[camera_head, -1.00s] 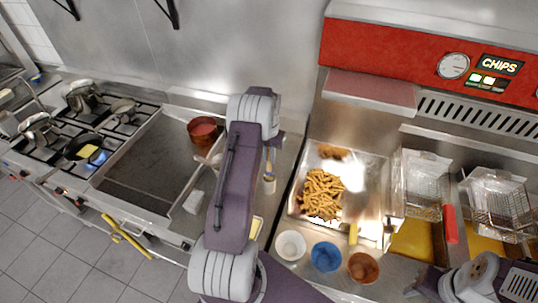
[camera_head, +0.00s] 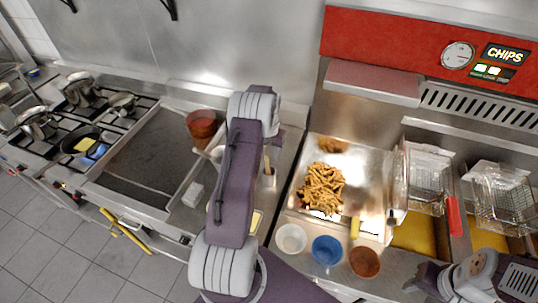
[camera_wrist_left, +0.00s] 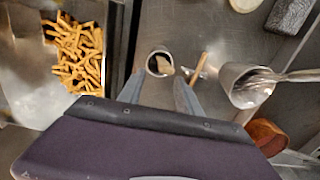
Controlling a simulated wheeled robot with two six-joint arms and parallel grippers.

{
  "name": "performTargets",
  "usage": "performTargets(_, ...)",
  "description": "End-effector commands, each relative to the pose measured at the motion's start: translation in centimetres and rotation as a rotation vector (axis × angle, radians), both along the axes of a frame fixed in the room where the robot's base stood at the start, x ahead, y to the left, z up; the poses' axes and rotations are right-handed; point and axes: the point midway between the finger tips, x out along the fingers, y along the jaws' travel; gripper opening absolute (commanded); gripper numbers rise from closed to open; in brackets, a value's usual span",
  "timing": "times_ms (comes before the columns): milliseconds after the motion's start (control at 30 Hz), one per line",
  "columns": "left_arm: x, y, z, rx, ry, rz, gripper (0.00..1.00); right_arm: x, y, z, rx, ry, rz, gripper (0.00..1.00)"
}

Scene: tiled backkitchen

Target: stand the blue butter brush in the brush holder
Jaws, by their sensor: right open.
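A small round holder (camera_head: 269,181) stands on the steel counter right of my left arm, with a thin tan handle (camera_head: 266,161) rising at it. In the left wrist view, the dark-mouthed holder (camera_wrist_left: 160,61) has something beige inside. A tan stick (camera_wrist_left: 198,67) shows beside it, past the right finger; I cannot tell whether it is the brush handle. No blue of the brush is clearly visible. My left gripper (camera_wrist_left: 160,82) is open with its fingers apart near the holder, nothing visible between them. My forearm hides it in the head view. My right gripper (camera_head: 412,282) is open at lower right.
A red-brown pot (camera_head: 202,126) is left of my arm. A tray of chips (camera_head: 323,187), bowls (camera_head: 326,250) and fryer baskets (camera_head: 430,178) lie right. A pale block (camera_head: 192,194) is on the counter.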

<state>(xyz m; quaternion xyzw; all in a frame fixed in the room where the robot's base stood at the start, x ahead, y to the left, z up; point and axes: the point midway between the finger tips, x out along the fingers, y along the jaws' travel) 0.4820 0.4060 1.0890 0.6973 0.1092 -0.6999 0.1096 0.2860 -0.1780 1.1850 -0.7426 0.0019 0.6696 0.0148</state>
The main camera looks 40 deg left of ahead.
Motion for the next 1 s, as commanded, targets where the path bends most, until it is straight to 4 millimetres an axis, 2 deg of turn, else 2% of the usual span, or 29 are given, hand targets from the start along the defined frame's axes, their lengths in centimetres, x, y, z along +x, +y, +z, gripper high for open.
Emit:
performTargets(167, 0.1, 0.1, 0.8, 0.002, -0.003, 0.0, 0.41, 0.0, 0.0, -0.7, 0.0, 0.0, 0.0, 0.41)
performTargets(400, 0.1, 0.1, 6.0, 0.003, -0.005, 0.0, 0.41, 0.0, 0.0, -2.8, 0.0, 0.0, 0.0, 0.41)
performTargets(600, 0.1, 0.0, 8.8, 0.001, -0.002, 0.0, 0.41, 0.0, 0.0, -3.1, 0.0, 0.0, 0.0, 0.41)
performTargets(1000, 0.0, 0.0, 9.1, 0.0, 0.0, 0.0, 0.41, 0.0, 0.0, -3.1, 0.0, 0.0, 0.0, 0.41)
